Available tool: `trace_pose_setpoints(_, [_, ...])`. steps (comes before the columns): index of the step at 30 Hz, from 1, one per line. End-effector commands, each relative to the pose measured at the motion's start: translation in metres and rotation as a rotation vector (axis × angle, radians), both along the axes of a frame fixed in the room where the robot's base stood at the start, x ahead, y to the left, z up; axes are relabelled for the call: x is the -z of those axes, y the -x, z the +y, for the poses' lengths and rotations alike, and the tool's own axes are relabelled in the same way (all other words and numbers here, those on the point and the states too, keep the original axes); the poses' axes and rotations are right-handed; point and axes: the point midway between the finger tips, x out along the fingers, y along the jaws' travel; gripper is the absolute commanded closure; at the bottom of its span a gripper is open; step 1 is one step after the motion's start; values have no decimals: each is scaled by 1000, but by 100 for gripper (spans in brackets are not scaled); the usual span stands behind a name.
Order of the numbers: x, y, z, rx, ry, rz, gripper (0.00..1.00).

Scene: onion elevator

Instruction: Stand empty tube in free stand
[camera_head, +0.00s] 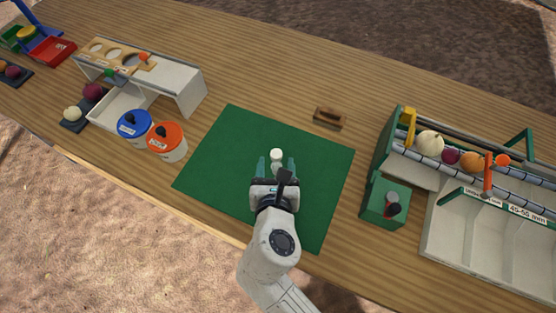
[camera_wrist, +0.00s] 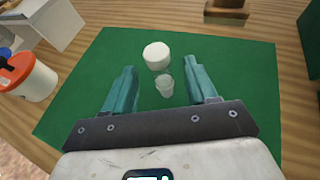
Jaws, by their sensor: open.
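A white round-topped piece (camera_head: 276,154) stands on the green mat (camera_head: 225,150), and it also shows in the wrist view (camera_wrist: 157,55). A smaller, pale translucent cup-like piece (camera_wrist: 165,86) is just on the near side of it; I cannot tell whether the two touch or which is the empty tube. My gripper (camera_head: 276,166) is open over the mat, its teal fingers on either side of the translucent piece, with gaps on both sides. The white piece lies near and slightly beyond the fingertips (camera_wrist: 162,72). I cannot pick out the free stand for certain.
A brown wooden block (camera_head: 328,118) lies beyond the mat. Blue-lidded (camera_head: 134,125) and orange-lidded (camera_head: 167,140) tubs and a white bench (camera_head: 180,85) are left. A green box (camera_head: 384,203) and a roller sorter with white bins (camera_head: 465,240) are right. The mat is otherwise clear.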

Motion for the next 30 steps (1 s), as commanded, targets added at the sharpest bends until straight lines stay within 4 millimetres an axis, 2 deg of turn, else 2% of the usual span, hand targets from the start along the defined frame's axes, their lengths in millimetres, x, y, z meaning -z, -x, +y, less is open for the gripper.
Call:
trace_pose_setpoints(12, [19,-46,2,2,0,0,43])
trace_pose_setpoints(20, [19,-48,2,3,-1,0,43])
trace_pose_setpoints(30, [19,-48,2,3,-1,0,73])
